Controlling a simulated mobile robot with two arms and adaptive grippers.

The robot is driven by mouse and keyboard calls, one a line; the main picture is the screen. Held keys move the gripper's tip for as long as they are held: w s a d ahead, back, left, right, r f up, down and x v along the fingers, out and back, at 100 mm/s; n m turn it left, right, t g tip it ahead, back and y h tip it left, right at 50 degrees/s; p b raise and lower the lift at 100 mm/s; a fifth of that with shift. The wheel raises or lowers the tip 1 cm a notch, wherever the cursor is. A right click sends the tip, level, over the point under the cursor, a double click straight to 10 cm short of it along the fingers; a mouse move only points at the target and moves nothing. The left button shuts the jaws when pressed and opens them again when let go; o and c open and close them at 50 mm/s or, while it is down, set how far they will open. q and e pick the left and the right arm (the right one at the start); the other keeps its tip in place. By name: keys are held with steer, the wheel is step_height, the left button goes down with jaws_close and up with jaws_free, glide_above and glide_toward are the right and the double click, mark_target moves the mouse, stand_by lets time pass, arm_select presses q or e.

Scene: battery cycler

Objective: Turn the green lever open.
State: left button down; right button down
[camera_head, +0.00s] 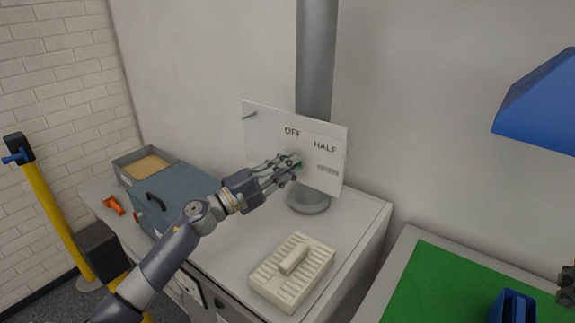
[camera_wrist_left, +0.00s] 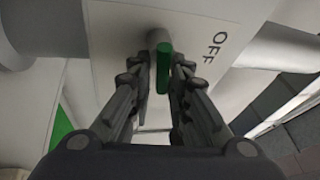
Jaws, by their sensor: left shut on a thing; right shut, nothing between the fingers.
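The green lever (camera_wrist_left: 163,75) sits on a grey round hub on the white panel (camera_head: 265,120), which is marked OFF and HALF. My left gripper (camera_head: 292,162) reaches the panel's middle and hides most of the lever in the head view. In the left wrist view my left gripper (camera_wrist_left: 162,85) has one finger on each side of the lever, shut on it. The lever's hub end is near OFF. My right gripper (camera_head: 567,285) shows only in part at the right edge, shut and away from the panel.
The panel is in front of a grey post (camera_head: 317,60) on a white cabinet. A blue-grey box (camera_head: 180,190), a tray (camera_head: 120,165), an orange object (camera_head: 113,205) and a cream ribbed block (camera_head: 290,275) are on top. A green mat (camera_head: 440,285) and blue holder (camera_head: 511,306) are at right.

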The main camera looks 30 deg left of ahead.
arm_select(q)
steer(key=shift+a+r+m+g, duration=0.15)
steer(key=shift+m+g, duration=0.25)
steer(key=shift+m, duration=0.6)
steer(key=c, duration=1.7)
jaws_free()
steer(key=shift+o, duration=0.2)
steer(key=shift+f, duration=0.2)
steer(key=shift+s+a+f, duration=0.2)
steer(key=shift+s+f, duration=0.05)
steer(key=shift+s, duration=0.25)
steer(key=v, duration=1.1)
steer(key=shift+r, duration=0.2)
